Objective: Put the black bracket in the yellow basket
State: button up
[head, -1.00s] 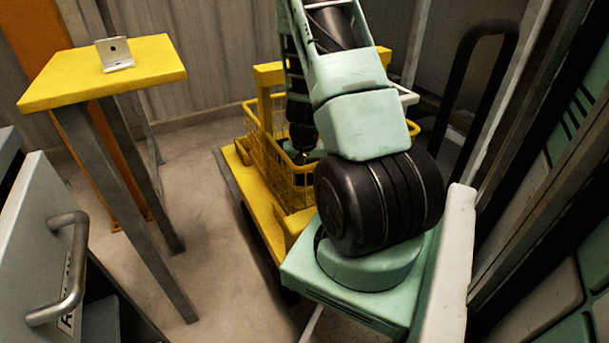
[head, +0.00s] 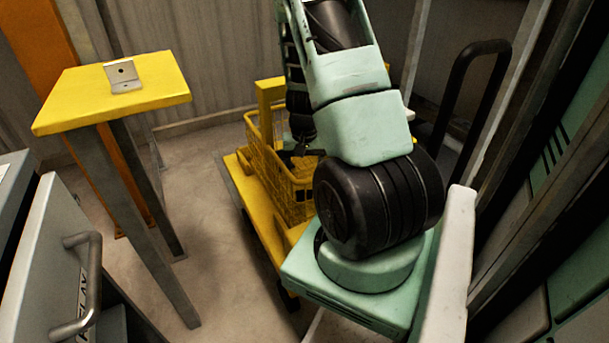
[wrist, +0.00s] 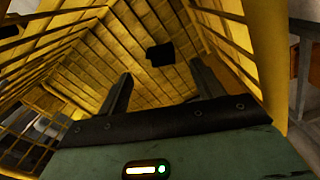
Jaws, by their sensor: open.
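The yellow basket (head: 292,200) is a wire-mesh box in the middle of the head view, and its inside fills most of the wrist view (wrist: 235,60). The black bracket (wrist: 160,54) shows in the wrist view as a small dark block inside the basket, beyond my fingertips and apart from them. I cannot tell whether it rests on the basket's bottom. In the head view it is hidden. My gripper (wrist: 163,85) is open and empty, pointing down into the basket. In the head view my gripper (head: 300,150) is at the basket's opening, partly hidden by the mesh.
The basket stands on a yellow cart (head: 235,165). At the left a yellow-topped stand (head: 165,80) bears a light metal bracket (head: 122,76). A grey cabinet with a bar handle (head: 92,290) is at the lower left. A black hoop rail (head: 455,85) stands at the right.

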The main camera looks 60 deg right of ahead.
notch_tip(320, 180, up, 6)
jog(key=p, duration=0.2)
jog(key=shift+r, duration=0.15)
dwell(0.4)
